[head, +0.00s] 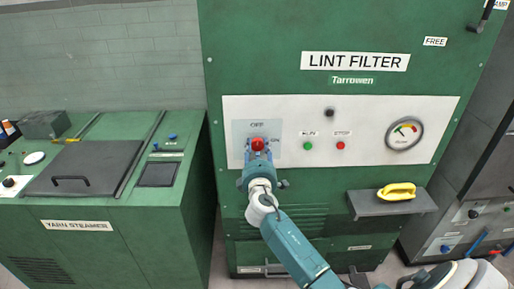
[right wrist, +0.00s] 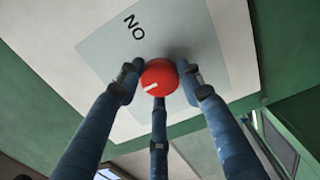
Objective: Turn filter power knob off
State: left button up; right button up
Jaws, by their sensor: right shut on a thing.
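The red power knob (head: 258,144) sits on a pale plate on the lint filter's white panel. The OFF label is not seen in that view. My left gripper is not in view.
Right of the knob are a green button (head: 308,146), a red button (head: 341,146) and a gauge (head: 404,133). A shelf (head: 365,205) below carries a yellow-handled object (head: 397,191). A green yarn steamer (head: 120,245) stands at left, grey cabinets at right.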

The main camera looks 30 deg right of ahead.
jog(key=shift+s+d+f, duration=0.1)
jog(key=shift+s+f, duration=0.05)
jog(key=shift+f, duration=0.25)
jog(key=o, duration=1.2)
jog(key=shift+d+r, duration=0.15)
jog(key=shift+r, duration=0.05)
jog(key=shift+s, duration=0.1)
jog(key=v, duration=1.2)
jog(key=shift+f, duration=0.1)
